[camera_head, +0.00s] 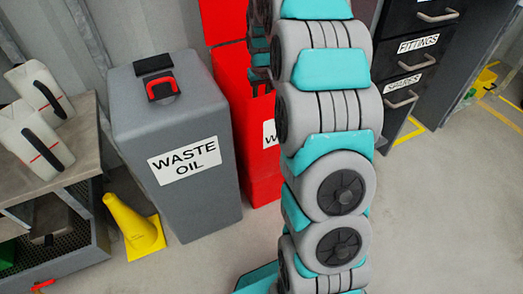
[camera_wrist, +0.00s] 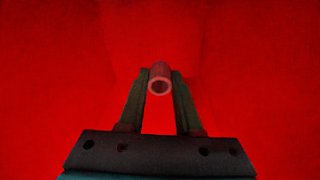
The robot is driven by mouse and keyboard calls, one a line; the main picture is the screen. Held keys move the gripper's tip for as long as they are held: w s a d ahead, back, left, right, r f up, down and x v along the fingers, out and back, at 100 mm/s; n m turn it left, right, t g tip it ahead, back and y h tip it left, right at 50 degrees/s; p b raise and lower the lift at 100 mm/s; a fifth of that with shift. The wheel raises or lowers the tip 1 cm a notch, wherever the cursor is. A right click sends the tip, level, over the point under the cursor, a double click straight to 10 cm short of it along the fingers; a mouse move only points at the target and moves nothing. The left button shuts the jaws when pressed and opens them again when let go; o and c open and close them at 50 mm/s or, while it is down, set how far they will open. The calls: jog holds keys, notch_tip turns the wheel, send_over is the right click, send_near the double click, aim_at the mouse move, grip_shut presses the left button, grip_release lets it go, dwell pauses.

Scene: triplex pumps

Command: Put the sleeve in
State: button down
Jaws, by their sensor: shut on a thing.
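My gripper (camera_wrist: 160,77) is in the wrist view, its two dark fingers shut on the sleeve. The sleeve (camera_wrist: 160,69) is a short hollow tube that looks reddish, with its round open end facing the camera. It sits between the fingertips. Red surface fills the view around and beyond it; I cannot tell how far away it is. In the head view my arm runs down the middle, and neither my gripper nor the sleeve can be made out.
In the head view, a grey WASTE OIL bin (camera_head: 205,205) stands left of my arm. A red bin (camera_head: 257,165) is behind, partly hidden. A yellow cone (camera_head: 135,228), a bench (camera_head: 85,150) with white jugs, and dark drawers (camera_head: 405,65) stand around.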

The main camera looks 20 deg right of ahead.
jog(key=f, duration=0.6)
jog(key=d+f+b, duration=0.1)
jog(key=f, duration=0.4)
jog(key=d+f+b, duration=0.1)
jog(key=f, duration=0.5)
jog(key=shift+d+f, duration=0.1)
jog(key=shift+f, duration=0.2)
jog(key=c, duration=0.6)
grip_release()
jog(key=shift+f, duration=0.1)
notch_tip(320, 180, up, 12)
jog(key=s+p, duration=0.1)
jog(key=shift+s, duration=0.25)
